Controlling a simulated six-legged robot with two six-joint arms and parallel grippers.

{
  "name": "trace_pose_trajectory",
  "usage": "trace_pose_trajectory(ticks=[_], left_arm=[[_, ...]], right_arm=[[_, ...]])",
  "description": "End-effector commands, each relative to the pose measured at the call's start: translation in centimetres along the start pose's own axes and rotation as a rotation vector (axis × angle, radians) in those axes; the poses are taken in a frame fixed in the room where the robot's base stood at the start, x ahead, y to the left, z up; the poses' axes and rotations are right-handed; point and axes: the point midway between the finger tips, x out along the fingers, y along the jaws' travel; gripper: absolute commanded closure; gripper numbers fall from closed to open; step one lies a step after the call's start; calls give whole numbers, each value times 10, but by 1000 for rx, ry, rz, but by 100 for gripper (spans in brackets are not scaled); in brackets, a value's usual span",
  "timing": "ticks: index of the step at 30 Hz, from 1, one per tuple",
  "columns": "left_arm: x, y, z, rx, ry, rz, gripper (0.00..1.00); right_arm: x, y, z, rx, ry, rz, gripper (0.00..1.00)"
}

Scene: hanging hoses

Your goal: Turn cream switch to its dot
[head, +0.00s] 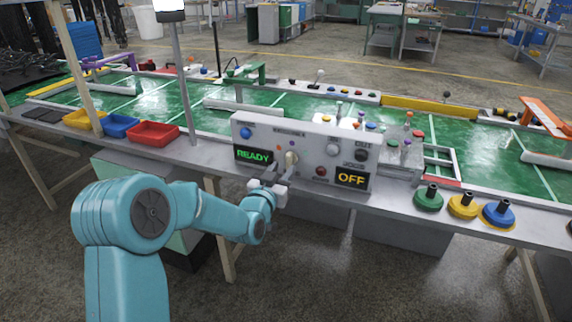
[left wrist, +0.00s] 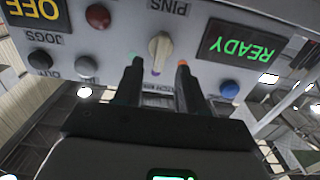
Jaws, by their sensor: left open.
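The cream switch (head: 291,158) is a small knob low in the middle of the grey panel (head: 318,140). In the left wrist view, which is upside down, the cream switch (left wrist: 160,48) stands roughly upright with a small purple mark (left wrist: 155,72) at its lower end. A small orange dot (left wrist: 183,62) and a green dot (left wrist: 131,57) show near the fingertips; I cannot tell which belongs to the switch. My left gripper (head: 281,174) is open in front of the panel, its fingers (left wrist: 159,68) on either side of the switch's line. Contact is not visible. My right gripper is out of view.
The panel also carries a READY display (head: 254,154), an OFF display (head: 351,179), a red button (head: 321,171) and a blue button (head: 246,133). A lamp post (head: 183,85) stands left of it.

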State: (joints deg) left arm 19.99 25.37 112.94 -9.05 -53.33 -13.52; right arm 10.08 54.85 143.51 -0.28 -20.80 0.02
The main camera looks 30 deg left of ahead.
Motion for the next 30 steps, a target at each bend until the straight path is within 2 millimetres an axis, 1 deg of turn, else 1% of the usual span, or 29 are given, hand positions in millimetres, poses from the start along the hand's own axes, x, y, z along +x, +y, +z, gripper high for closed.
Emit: trace_pose_trajectory(ticks=[1,3,6,10,17,18,20,21,22,30], left_arm=[[10,0,0,0,1,1,60],[20,0,0,0,0,1,60],[30,0,0,0,-1,1,60],[36,0,0,0,0,1,60],[37,0,0,-1,0,1,60],[37,0,0,-1,0,1,66],[37,0,0,-1,0,1,86],[37,0,0,-1,0,1,99],[37,0,0,-1,0,1,100],[37,0,1,11,0,1,100]], right_arm=[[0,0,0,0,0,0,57],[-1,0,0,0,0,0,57],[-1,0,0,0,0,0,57],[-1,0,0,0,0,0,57],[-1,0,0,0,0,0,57],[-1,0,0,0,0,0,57],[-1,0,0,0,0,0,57],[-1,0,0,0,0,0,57],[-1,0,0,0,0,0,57],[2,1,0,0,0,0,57]])
